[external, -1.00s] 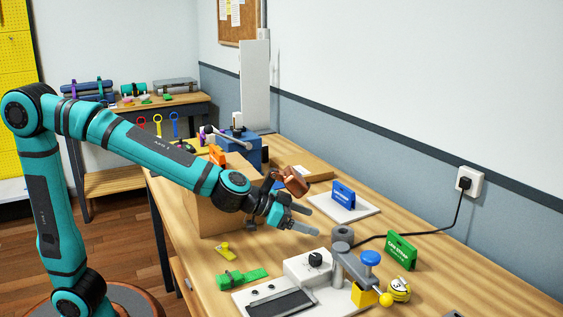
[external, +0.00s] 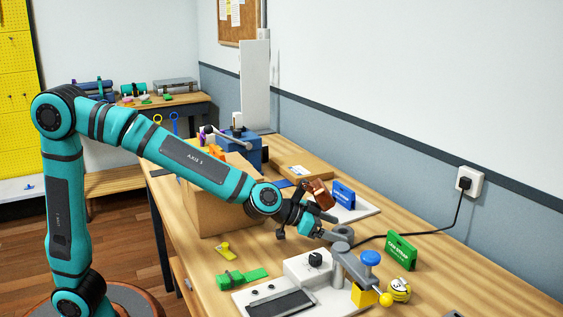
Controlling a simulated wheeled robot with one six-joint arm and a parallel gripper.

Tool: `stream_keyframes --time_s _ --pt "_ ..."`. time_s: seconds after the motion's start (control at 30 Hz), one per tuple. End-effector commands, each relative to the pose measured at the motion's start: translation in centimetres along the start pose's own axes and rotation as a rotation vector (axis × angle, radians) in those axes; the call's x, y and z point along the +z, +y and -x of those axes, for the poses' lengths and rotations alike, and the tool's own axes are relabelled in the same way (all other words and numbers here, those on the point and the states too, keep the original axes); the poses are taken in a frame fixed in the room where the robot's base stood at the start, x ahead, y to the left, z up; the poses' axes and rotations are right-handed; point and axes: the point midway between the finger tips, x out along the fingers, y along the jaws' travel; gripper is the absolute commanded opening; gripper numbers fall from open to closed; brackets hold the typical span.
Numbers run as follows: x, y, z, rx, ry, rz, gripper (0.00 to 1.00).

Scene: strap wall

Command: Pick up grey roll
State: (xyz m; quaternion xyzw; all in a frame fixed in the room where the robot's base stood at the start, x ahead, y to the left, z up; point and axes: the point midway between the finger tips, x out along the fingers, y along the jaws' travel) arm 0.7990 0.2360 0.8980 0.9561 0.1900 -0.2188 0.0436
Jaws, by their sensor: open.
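The grey roll (external: 344,231) is a short dark cylinder on the workbench, just behind the grey arm of the white device. My gripper (external: 333,226) is right at the roll, coming in from the left with its fingers pointing right. The jaws are open. The fingers partly cover the roll. I cannot tell whether the roll is between the fingers or whether they touch it.
The white device (external: 308,265) with a blue knob (external: 370,258) stands close in front. A green holder (external: 401,251) and a yellow roll (external: 399,289) are to the right. A blue holder (external: 343,195) stands behind, and a cardboard box (external: 215,205) is at left.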

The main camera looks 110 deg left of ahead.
Motion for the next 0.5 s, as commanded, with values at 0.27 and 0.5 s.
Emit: stream_keyframes --time_s 0.27,0.5 --pt "0.02 -0.02 -1.03 0.000 0.000 -0.001 0.79" --pt "0.03 -0.01 -1.02 0.000 0.000 0.000 0.58"
